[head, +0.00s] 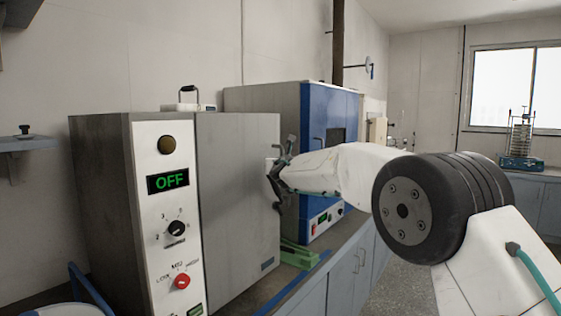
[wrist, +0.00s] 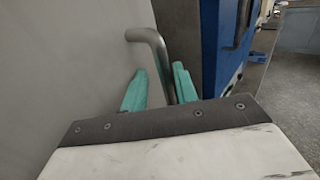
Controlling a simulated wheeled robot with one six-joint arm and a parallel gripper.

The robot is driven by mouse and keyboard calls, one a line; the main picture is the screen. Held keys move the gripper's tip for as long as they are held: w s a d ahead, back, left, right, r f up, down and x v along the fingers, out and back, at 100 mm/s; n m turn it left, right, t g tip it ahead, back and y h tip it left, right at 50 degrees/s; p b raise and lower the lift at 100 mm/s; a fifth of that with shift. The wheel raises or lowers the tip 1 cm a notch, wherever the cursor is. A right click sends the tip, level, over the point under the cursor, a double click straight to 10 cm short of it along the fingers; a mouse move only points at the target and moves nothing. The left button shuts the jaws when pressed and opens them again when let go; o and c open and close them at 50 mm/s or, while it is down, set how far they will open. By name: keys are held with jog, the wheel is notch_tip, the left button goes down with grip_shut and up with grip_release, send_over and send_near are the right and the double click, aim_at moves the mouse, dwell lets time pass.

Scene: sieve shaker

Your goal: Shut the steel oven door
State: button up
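The steel oven (head: 100,200) stands at left in the head view, with a white control panel (head: 165,215) reading OFF. Its flat grey door (head: 235,200) is right of the panel and seems angled slightly from it; I cannot tell how far it is ajar. In the wrist view the door (wrist: 60,60) fills the left side, and its bent metal handle (wrist: 152,42) runs down between my fingers. My gripper (head: 277,180) is at the door's right edge. Its green fingertips (wrist: 158,90) stand apart on either side of the handle, with a gap on the left.
A blue oven (head: 325,120) stands just behind and right of the door; it also shows in the wrist view (wrist: 225,45). A green object (head: 298,254) lies on the bench below my gripper. Bench cabinets (head: 350,270) run along the right. Open floor lies beyond them.

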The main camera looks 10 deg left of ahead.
jog(key=v, duration=0.6)
jog(key=shift+s+d, duration=0.25)
jog(key=shift+d, duration=0.1)
jog(key=shift+r, duration=0.1)
